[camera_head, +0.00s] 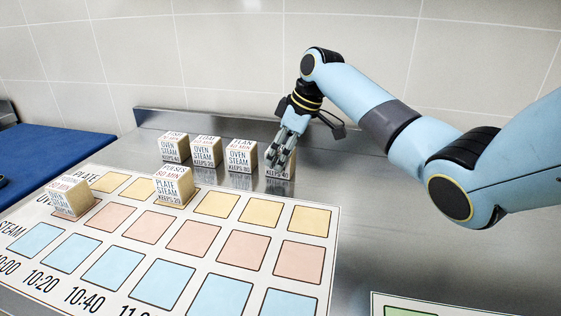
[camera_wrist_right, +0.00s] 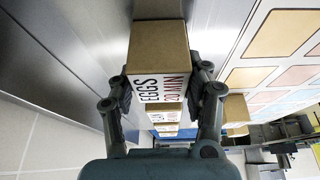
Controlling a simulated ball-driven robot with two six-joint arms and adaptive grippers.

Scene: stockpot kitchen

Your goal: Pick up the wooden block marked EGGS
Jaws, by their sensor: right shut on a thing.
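The wooden block marked EGGS (camera_wrist_right: 158,48) shows in the right wrist view between the two fingers of my right gripper (camera_wrist_right: 162,88). The fingers are shut on its sides. In the head view my right gripper (camera_head: 281,157) comes down over the block (camera_head: 283,174), at the right end of a row of blocks. The fingers hide most of the block there; a bit of its lower printed face shows. I cannot tell whether it touches the steel counter. My left gripper is not in view.
Three similar blocks, the nearest marked FLAN (camera_head: 242,156), stand to the left of it. Two more blocks (camera_head: 173,187) (camera_head: 70,199) stand on the printed board (camera_head: 328,222) in front. A tiled wall (camera_head: 220,60) rises behind.

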